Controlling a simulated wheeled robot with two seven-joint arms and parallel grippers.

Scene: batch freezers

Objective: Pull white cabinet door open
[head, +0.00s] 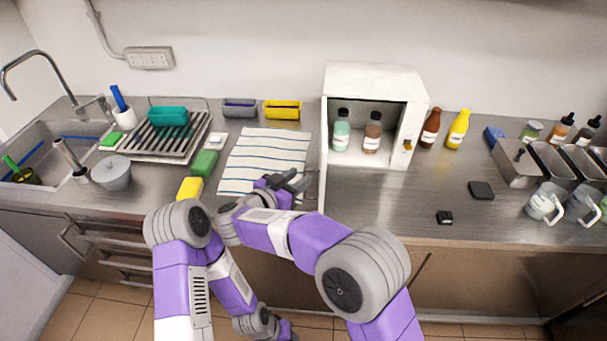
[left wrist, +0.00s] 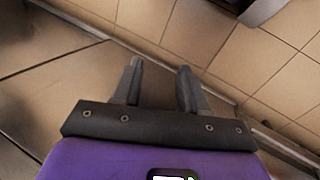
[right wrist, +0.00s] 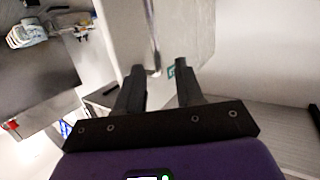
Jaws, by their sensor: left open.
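The white cabinet (head: 375,80) stands at the back of the counter with its front open. A green-labelled bottle (head: 341,130) and a brown bottle (head: 372,132) stand inside. Its door (head: 323,165) stands out from the left side toward me, seen nearly edge-on. My right gripper (head: 287,183) is open over the counter, left of the door. In the right wrist view a white panel (right wrist: 185,30) with a narrow edge lies just beyond the open fingers (right wrist: 158,85); contact cannot be told. My left gripper (left wrist: 160,80) is open and empty, low over the floor.
A striped towel (head: 262,155) lies left of the cabinet. Brown and yellow sauce bottles (head: 458,130) stand right of it. Mugs (head: 545,203) and metal trays (head: 555,160) are at the far right. The counter right of the door (head: 375,205) is mostly clear.

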